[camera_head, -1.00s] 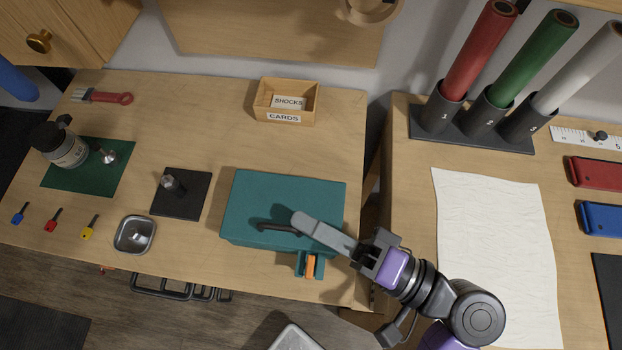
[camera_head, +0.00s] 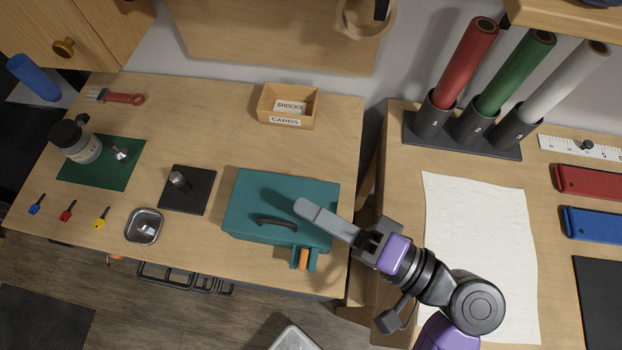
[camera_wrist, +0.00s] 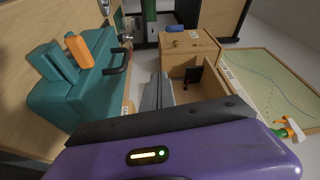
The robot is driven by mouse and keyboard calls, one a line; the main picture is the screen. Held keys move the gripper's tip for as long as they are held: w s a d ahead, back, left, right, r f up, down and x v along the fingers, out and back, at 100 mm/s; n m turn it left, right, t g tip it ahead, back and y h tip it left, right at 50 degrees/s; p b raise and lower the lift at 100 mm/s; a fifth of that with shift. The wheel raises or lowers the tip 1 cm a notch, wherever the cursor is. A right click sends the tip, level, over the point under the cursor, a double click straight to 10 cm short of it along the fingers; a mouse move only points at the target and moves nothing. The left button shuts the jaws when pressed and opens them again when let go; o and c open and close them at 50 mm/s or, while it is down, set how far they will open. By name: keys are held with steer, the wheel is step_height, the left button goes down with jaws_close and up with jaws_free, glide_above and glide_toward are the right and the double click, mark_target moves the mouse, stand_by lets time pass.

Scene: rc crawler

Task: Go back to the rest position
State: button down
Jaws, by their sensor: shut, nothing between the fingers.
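My gripper (camera_head: 305,207) is shut and empty, with its fingers together. In the head view its tips show over the right part of the teal case (camera_head: 239,218), to the right of the case's dark handle (camera_head: 275,221). In the wrist view the fingers (camera_wrist: 157,92) point away, and the teal case (camera_wrist: 95,95) with its handle (camera_wrist: 118,57) is off to the left. A gap shows between fingers and case there. An orange latch (camera_head: 303,259) is on the case's front.
A wooden box labelled shocks and cards (camera_head: 288,105) stands behind the case. A small metal tray (camera_head: 144,226) and a black mat (camera_head: 187,200) lie to the left. On the right bench are a rack of coloured tubes (camera_head: 462,135) and a white sheet (camera_head: 470,240).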

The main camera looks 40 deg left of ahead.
steer(key=w+d+f+b, duration=0.1)
steer(key=w+d+f, duration=0.2)
steer(key=d, duration=0.4)
steer(key=shift+w+d+f+b, duration=0.2)
steer(key=shift+w+b, duration=0.15)
steer(key=shift+w, duration=0.2)
